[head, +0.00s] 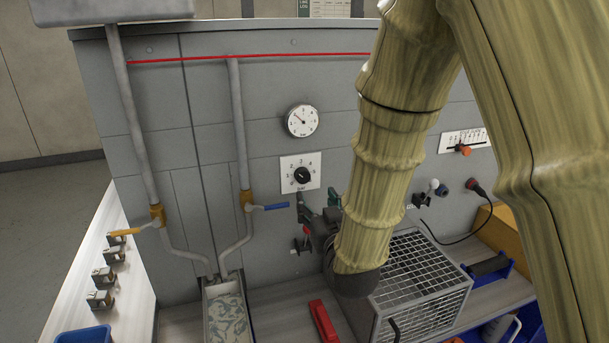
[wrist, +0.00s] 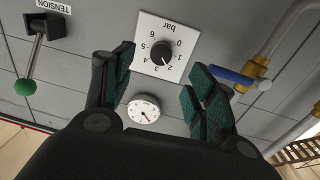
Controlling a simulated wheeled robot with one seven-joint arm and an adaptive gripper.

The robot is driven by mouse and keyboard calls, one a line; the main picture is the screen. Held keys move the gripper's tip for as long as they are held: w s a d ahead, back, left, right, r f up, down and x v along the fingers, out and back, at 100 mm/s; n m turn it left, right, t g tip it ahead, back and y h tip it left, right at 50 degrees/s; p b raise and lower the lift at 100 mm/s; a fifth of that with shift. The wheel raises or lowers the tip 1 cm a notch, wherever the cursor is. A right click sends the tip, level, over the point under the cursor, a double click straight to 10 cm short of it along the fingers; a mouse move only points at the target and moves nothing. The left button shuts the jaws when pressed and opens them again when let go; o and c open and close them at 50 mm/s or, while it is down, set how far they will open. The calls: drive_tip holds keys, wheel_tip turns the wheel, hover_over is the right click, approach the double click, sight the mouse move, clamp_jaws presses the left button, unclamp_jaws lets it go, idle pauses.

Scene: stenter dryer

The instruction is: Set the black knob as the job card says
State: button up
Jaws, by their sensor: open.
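The black knob (head: 302,175) sits on a square white plate on the grey machine front. In the wrist view the knob (wrist: 161,52) appears upside down on its plate, marked "bar" with numbers from 0 to 6. Its pale pointer mark is too small to read exactly. My gripper (head: 319,203) is just below and right of the knob in the head view. In the wrist view my gripper (wrist: 160,70) has its green-padded fingers spread apart, with the knob beyond the gap, apart from them. No job card text is readable.
A round gauge (head: 301,121) is above the knob. A blue-handled valve (head: 268,207) is to its left, and a slider (head: 463,149) to its right. A wire cage (head: 425,280) and a red object (head: 322,322) are below. A green-balled lever (wrist: 27,86) shows in the wrist view.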

sight(304, 179)
drive_tip(key=p+x, duration=0.1)
drive_tip(key=x, duration=0.2)
drive_tip(key=p+x, duration=0.2)
drive_tip(key=x, duration=0.1)
drive_tip(key=p+x, duration=0.1)
drive_tip(key=x, duration=0.2)
drive_tip(key=shift+s+a+r, duration=0.1)
drive_tip(key=shift+a+r, duration=0.15)
drive_tip(key=shift+w+a+f+p, duration=0.2)
drive_tip(key=shift+w+p, duration=0.3)
drive_tip(key=shift+w, duration=0.2)
drive_tip(key=c, duration=1)
drive_tip(key=shift+c, duration=0.2)
